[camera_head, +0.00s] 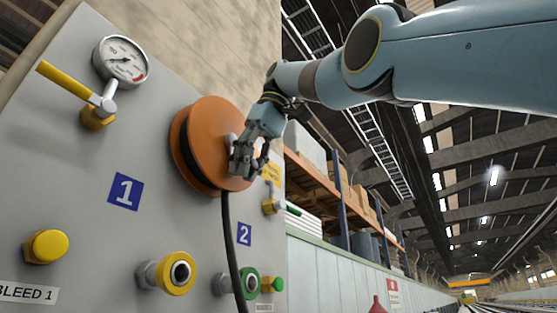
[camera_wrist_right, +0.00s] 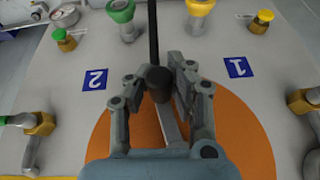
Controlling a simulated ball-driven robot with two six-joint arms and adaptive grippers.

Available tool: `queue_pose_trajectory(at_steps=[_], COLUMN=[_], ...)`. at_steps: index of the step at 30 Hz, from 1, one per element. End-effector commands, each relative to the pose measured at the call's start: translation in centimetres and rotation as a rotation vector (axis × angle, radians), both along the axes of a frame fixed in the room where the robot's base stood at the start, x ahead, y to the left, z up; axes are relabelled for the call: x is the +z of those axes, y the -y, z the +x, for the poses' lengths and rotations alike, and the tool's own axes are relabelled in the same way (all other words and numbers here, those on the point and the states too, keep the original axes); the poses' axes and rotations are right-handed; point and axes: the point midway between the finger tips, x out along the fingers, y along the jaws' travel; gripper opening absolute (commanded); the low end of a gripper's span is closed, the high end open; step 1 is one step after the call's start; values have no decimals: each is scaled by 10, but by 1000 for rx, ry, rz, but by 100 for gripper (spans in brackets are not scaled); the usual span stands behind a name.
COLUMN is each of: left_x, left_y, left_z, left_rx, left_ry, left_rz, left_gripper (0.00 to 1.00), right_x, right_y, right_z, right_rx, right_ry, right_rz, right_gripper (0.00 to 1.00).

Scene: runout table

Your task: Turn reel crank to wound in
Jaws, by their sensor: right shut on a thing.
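The orange reel (camera_head: 208,125) is mounted on the grey panel, with a black hose (camera_head: 229,235) running down from it. It also shows as an orange disc in the right wrist view (camera_wrist_right: 245,140). My right gripper (camera_head: 246,160) is in front of the reel's right side. In the right wrist view its fingers (camera_wrist_right: 158,85) are shut on the dark knob of the reel crank (camera_wrist_right: 158,77). The grey crank arm (camera_wrist_right: 170,125) runs from the knob down between the fingers. In the head view the crank is mostly hidden behind the gripper. My left gripper is not in view.
The panel (camera_head: 75,160) carries a gauge (camera_head: 120,60), a yellow lever (camera_head: 68,82), a yellow knob (camera_head: 45,247), a yellow-ringed port (camera_head: 176,273) and a green-ringed port (camera_head: 246,283). Shelving with boxes (camera_head: 340,180) stands to the right, beyond the panel.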

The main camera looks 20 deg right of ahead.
Motion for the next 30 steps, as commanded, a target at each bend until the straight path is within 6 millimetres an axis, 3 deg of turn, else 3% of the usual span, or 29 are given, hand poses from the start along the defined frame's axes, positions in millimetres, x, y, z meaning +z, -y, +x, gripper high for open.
queue_pose_trajectory(at_steps=[4,9,13,24,30], left_x=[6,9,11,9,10], left_y=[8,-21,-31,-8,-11], left_z=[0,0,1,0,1], left_rx=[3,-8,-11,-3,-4], left_ry=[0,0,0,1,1], left_rz=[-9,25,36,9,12], left_gripper=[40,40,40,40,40], right_x=[4,4,4,5,5], right_y=[-4,-6,-7,-7,-7], right_z=[-3,-5,-5,-6,-6], right_rx=[-7,-6,-4,-3,-3], right_ry=[-38,-60,-67,-71,-69], right_rz=[49,78,88,96,97], right_gripper=[0,0,0,0,0])
